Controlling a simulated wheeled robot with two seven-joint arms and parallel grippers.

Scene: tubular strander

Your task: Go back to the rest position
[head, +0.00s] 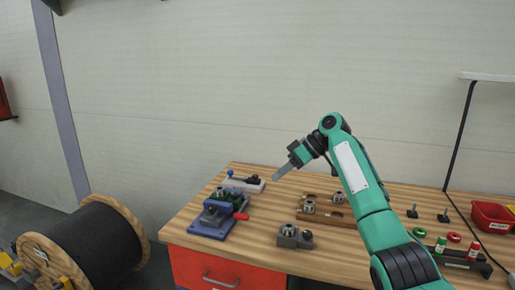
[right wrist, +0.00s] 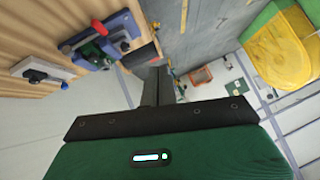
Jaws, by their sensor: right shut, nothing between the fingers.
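My right gripper (head: 279,174) is shut and empty. It is raised above the wooden workbench (head: 262,231), pointing down to the left, apart from everything on the bench. In the right wrist view its fingers (right wrist: 157,72) lie together in the middle, with nothing between them. My left gripper is in neither view.
A blue vise (head: 213,220) with a red handle and a white-based clamp (head: 243,183) stand on the bench's left part. Steel blocks (head: 294,237), wooden holders (head: 325,213) and a red bin (head: 492,216) are further right. A black cable drum (head: 95,245) stands left of the bench.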

